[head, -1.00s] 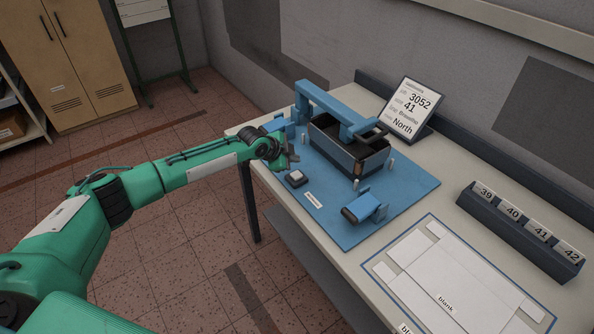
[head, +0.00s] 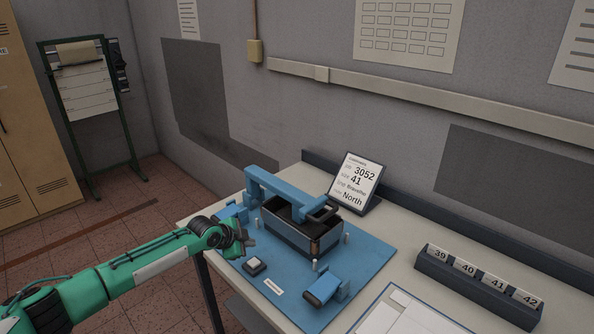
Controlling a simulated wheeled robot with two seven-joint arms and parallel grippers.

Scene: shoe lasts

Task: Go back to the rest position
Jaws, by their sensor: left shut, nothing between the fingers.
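My left gripper (head: 246,242) is at the end of the green arm that comes in from the left. It is shut and empty, over the left edge of the blue base plate (head: 360,262), beside the blue fixture. The fixture has a blue overhead arm (head: 268,183) reaching over a dark open-topped box (head: 290,236) on the plate. A small button box (head: 255,265) lies just below my gripper in the picture. My right gripper is not in view.
A sign reading 3052, 41, North (head: 356,184) stands at the table's back. A dark rack with cards 39 to 42 (head: 470,293) stands to the right. A blue clamp block (head: 326,290) sits on the plate's front. A green stand (head: 88,115) is at the far left.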

